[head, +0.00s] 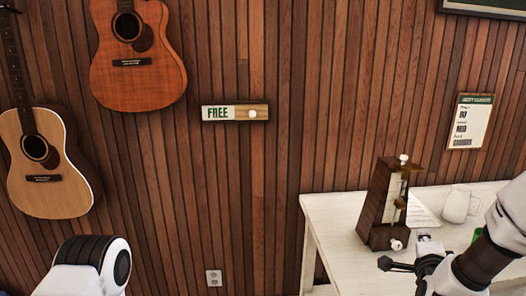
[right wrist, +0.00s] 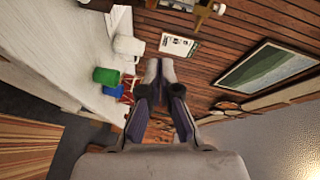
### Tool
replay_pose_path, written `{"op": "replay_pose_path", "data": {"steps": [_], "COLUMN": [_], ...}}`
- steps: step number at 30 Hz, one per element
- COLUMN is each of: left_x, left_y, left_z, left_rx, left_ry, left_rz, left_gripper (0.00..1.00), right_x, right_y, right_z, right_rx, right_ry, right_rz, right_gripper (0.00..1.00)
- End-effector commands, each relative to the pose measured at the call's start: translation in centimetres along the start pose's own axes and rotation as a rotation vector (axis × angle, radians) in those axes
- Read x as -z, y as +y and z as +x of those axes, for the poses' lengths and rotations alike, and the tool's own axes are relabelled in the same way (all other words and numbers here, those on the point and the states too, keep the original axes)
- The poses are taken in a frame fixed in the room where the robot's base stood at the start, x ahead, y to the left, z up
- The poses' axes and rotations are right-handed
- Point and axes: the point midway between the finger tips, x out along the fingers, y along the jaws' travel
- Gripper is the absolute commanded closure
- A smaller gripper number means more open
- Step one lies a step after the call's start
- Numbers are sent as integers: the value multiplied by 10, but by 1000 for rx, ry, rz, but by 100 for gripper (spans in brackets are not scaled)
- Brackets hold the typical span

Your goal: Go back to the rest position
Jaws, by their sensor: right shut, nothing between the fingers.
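My right gripper (head: 392,264) is at the lower right of the head view, in front of the wooden metronome (head: 376,210) and over the white table's near side. In the right wrist view my right gripper (right wrist: 160,66) has its fingertips together with nothing between them. Of my left arm only a white and black part shows at the lower left of the head view. My left gripper is out of view.
The white table (head: 325,215) also holds a white mug (head: 458,206), with a green container (right wrist: 106,76) and a blue one (right wrist: 112,90) nearby. Guitars (head: 45,190) and a FREE sign (head: 235,112) hang on the wooden wall. The space left of the table looks clear.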

Motion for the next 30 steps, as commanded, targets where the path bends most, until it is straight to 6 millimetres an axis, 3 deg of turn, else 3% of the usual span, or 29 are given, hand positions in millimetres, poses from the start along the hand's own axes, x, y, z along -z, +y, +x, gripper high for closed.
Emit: {"op": "replay_pose_path", "data": {"steps": [7,11,15,19,21,24,27,30], "left_x": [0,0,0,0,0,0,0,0], "left_y": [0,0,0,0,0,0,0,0], "left_z": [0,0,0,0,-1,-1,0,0], "left_rx": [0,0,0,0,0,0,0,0], "left_ry": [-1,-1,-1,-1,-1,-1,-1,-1], "left_rz": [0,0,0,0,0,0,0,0], "left_gripper": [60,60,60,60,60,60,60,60], "right_x": [-38,-64,-87,-93,-91,-84,-82,-82], "right_y": [106,189,290,364,389,396,398,398], "right_z": [-23,-60,-135,-227,-280,-332,-346,-346], "right_rx": [-187,-357,-587,-776,-844,-833,-775,-747], "right_ry": [-102,-219,-437,-730,-936,-1254,-1409,-1441], "right_rz": [-120,-259,-503,-774,-935,-1166,-1288,-1328], "right_gripper": [100,100,100,100,100,100,100,100]}}
